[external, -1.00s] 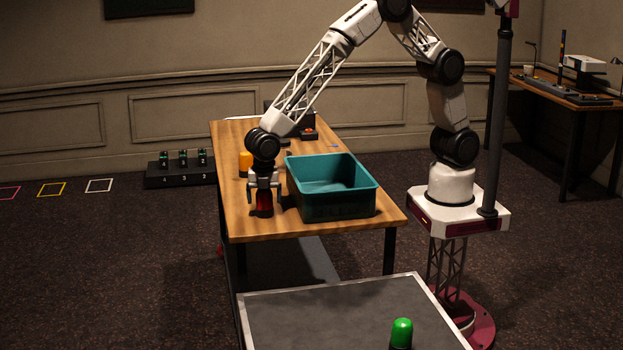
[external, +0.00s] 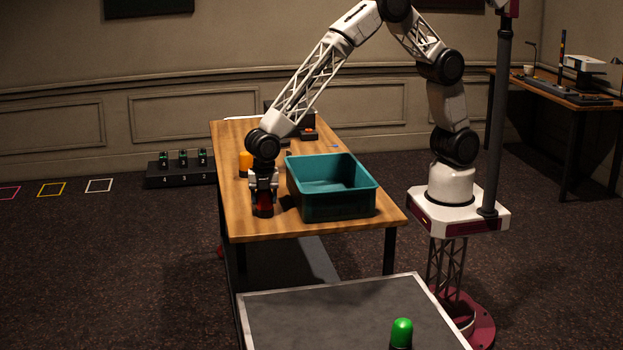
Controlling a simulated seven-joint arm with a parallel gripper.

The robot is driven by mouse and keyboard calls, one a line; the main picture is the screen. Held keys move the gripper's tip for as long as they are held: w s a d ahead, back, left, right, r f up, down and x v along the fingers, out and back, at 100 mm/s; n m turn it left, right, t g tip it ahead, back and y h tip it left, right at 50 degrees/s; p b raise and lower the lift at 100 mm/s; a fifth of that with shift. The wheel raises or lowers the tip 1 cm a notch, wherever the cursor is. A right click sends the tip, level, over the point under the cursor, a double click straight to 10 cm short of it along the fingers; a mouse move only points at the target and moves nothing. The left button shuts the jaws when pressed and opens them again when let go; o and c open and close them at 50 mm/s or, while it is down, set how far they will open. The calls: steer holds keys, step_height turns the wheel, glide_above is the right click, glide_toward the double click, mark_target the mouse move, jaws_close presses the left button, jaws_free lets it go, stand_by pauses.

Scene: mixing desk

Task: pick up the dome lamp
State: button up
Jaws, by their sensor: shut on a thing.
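A red dome lamp (external: 264,204) with a dark base stands upright on the wooden table, left of the teal bin. My gripper (external: 263,192) points straight down over it and is shut on its upper part. The fingers hide part of the lamp. The lamp's base appears to be on the tabletop. A green dome lamp (external: 401,331) stands on the grey-topped table in the foreground, well away from my gripper.
The open teal bin (external: 340,208) stands close to the right of my gripper and looks empty. An orange object (external: 245,163) is just behind my gripper. The front strip of the wooden table (external: 300,229) is clear.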

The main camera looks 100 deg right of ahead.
steer(key=shift+r, duration=0.15)
steer(key=shift+r, duration=4.85)
steer(key=shift+r, duration=0.1)
steer(key=shift+r, duration=0.55)
steer(key=s+a+r, duration=0.2)
steer(key=s+a, duration=0.4)
steer(key=s, duration=0.1)
steer(key=s+a+r, duration=0.3)
steer(key=s+a, duration=0.4)
steer(key=s+a+f, duration=0.1)
steer(key=s+a, duration=0.4)
steer(key=s, duration=0.7)
steer(key=s+a, duration=0.4)
steer(key=s, duration=0.9)
step_height(320, 180, down, 24)
steer(key=shift+a, duration=0.15)
